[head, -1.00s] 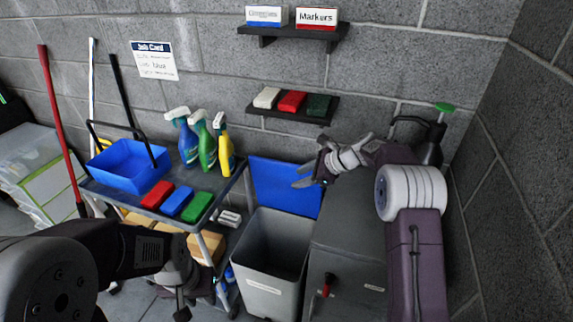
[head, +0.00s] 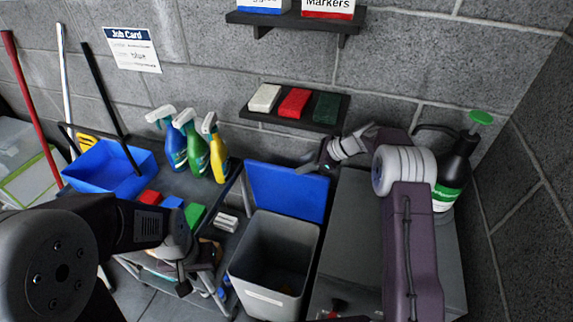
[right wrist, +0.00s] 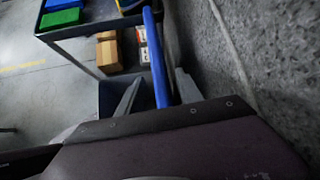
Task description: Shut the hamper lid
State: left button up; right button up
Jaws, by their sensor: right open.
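The hamper is a grey bin (head: 262,303) with its top open, low in the middle of the head view. Its blue lid (head: 285,190) stands raised at the back, against the wall side. My right gripper (head: 312,167) is at the lid's upper right corner, with its fingers apart. In the right wrist view the lid (right wrist: 157,60) appears edge-on between the open fingers (right wrist: 157,98); I cannot tell whether they touch it. My left gripper (head: 183,278) hangs over the cart's front side, away from the hamper; its fingers are too unclear to read.
A cart with a blue basket (head: 105,168), spray bottles (head: 197,150) and coloured pads stands left of the hamper. A grey cabinet (head: 345,240) stands close on the right, with a dark green-topped bottle (head: 452,170). A shelf of pads (head: 293,107) hangs above the lid.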

aim_at(290, 170)
jog(key=shift+s+a, duration=0.1)
jog(key=shift+a, duration=0.05)
jog(key=p+x, duration=0.1)
jog(key=x, duration=0.7)
jog(key=shift+a+f, duration=0.15)
jog(key=shift+a, duration=0.05)
jog(key=shift+s, duration=0.1)
grip_shut()
dwell(0.9)
